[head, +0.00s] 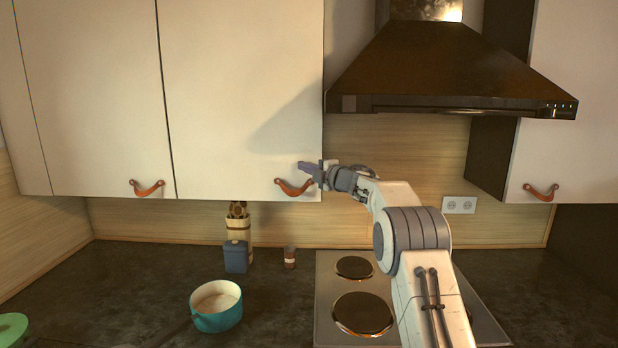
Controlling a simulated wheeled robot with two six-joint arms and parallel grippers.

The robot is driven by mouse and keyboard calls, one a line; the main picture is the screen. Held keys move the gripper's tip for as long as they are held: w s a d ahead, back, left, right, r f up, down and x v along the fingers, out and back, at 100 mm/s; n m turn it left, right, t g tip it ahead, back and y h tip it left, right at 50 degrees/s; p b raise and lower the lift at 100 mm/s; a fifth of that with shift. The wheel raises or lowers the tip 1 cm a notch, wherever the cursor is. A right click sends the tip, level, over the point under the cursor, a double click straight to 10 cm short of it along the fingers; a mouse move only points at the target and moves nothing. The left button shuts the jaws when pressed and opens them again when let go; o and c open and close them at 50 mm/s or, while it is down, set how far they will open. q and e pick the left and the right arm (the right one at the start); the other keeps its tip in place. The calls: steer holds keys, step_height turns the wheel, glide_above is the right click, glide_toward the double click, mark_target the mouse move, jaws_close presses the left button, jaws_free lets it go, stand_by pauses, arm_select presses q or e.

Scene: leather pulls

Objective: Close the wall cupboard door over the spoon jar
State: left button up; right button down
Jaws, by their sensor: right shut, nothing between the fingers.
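The pale wall cupboard door (235,85) hangs above the spoon jar (238,226). It looks flush, or nearly so, with the door on its left; a small gap cannot be ruled out. Its brown leather pull (293,188) is near its lower right corner. The jar is light, with brown spoon heads at its top, and stands against the backsplash. My right gripper (306,169) is shut and empty, at the door's lower right edge beside the pull. It overlaps the pull's right end; whether it touches the door is unclear. My left gripper is not in view.
A dark range hood (450,65) juts out right of the door, above my right arm. Below are a hob (335,295), a teal pan (217,308), a blue canister (236,257) and a small spice jar (290,257). Another cupboard door (565,100) is far right.

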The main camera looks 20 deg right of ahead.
steer(key=s+d+b, duration=0.4)
steer(key=s+d, duration=0.4)
steer(key=s+a+f+m+h, duration=0.1)
steer(key=s+a+m+h, duration=0.1)
steer(key=a+m, duration=0.45)
steer(key=s+a+f+m+h, duration=0.1)
steer(key=s+a+m+h, duration=0.15)
steer(key=a, duration=0.75)
steer(key=s+a+f+m+g, duration=0.35)
steer(key=s+a+f, duration=0.25)
steer(key=s+f, duration=0.25)
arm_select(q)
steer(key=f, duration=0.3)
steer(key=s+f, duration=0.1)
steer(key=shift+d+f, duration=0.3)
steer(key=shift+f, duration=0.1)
arm_select(e)
steer(key=s+a+f+m+g, duration=0.1)
steer(key=s+f+g, duration=0.3)
steer(key=s, duration=0.9)
steer(key=s+a+f+m+g+h, duration=0.1)
steer(key=s+f+g, duration=0.3)
steer(key=s, duration=1)
steer(key=s+a+f+m+g, duration=0.1)
steer(key=s+f+g, duration=0.4)
steer(key=s+f, duration=0.4)
steer(key=s, duration=0.5)
steer(key=shift+s+a, duration=0.15)
steer(key=shift+a, duration=0.25)
steer(key=shift+h, duration=0.25)
